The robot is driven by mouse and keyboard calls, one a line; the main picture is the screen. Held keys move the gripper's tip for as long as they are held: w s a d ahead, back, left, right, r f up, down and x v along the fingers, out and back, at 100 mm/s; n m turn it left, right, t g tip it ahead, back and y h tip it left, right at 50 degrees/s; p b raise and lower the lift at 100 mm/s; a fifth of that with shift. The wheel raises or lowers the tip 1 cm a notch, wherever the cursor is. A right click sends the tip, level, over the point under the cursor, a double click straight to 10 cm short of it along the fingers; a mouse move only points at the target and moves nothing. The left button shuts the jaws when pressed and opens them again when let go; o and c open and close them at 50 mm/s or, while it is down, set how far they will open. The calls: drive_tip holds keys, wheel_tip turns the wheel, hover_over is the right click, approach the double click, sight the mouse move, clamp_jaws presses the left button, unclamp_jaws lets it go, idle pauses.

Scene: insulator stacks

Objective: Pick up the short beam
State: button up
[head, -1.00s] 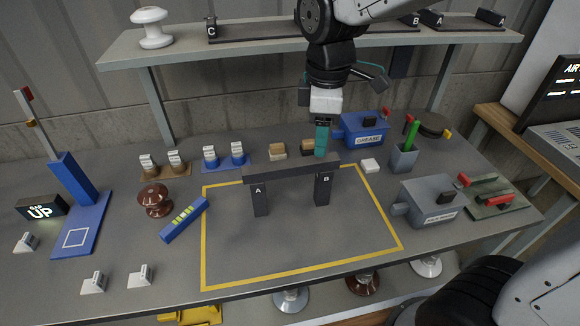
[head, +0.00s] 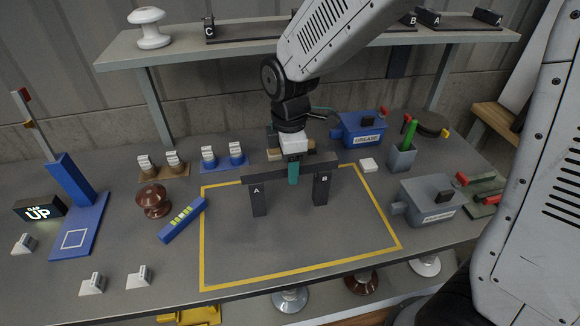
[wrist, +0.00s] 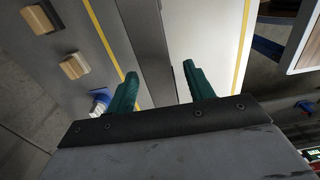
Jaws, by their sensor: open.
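The short beam (head: 262,172) is a dark grey bar lying level across two dark posts, post A (head: 258,198) and post B (head: 321,190). My gripper (head: 293,178) is at the middle of the beam, with one green finger showing in front of it. In the wrist view the beam (wrist: 143,35) runs between the two green fingers of my open gripper (wrist: 160,70). The beam looks closer to the left finger, with a gap to the right one. The far finger is hidden in the head view.
A yellow outline (head: 202,250) surrounds the posts. A blue GREASE box (head: 362,130) and a grey box (head: 428,202) stand right. A brown insulator (head: 154,201) and blue level (head: 183,220) lie left. The shelf (head: 120,50) spans the back.

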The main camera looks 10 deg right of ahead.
drive_tip(key=shift+c, duration=0.3)
clamp_jaws()
drive_tip(key=shift+r, duration=0.1)
